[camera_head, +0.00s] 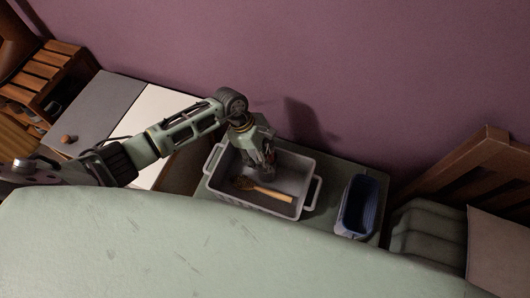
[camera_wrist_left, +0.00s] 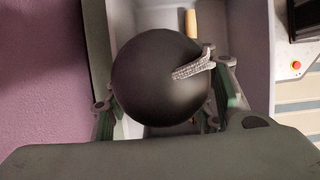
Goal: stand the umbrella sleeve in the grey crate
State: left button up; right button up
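The grey crate (camera_head: 226,187) stands on a low green-grey surface against the wall. My left gripper (camera_head: 266,158) points down over the crate's back part. In the left wrist view a dark, round-ended thing, apparently the umbrella sleeve (camera_wrist_left: 150,80), sits between the fingers of my left gripper (camera_wrist_left: 160,105), seen end-on. The fingers reach along both its sides and seem shut on it. A light ribbed piece crosses its right side. In the head view the gripper mostly hides the sleeve, so I cannot tell whether its lower end touches the crate floor. My right gripper is out of view.
A wooden-handled brush (camera_head: 268,191) lies in the crate, in front of the gripper. A blue bin (camera_head: 358,206) stands right of the crate. A grey and white cabinet top (camera_head: 100,101) with a small brown object (camera_head: 68,139) is at left.

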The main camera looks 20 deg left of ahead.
pick_arm(q)
jog(key=shift+o, duration=1.1)
jog(key=shift+r, duration=0.1)
jog(key=shift+r+p, duration=0.2)
jog(key=shift+p, duration=0.1)
jog(key=b+v, duration=0.2)
jog(key=v, duration=0.9)
jog(key=shift+a+r, duration=0.15)
jog(key=shift+r, duration=0.25)
jog(key=shift+f, duration=0.1)
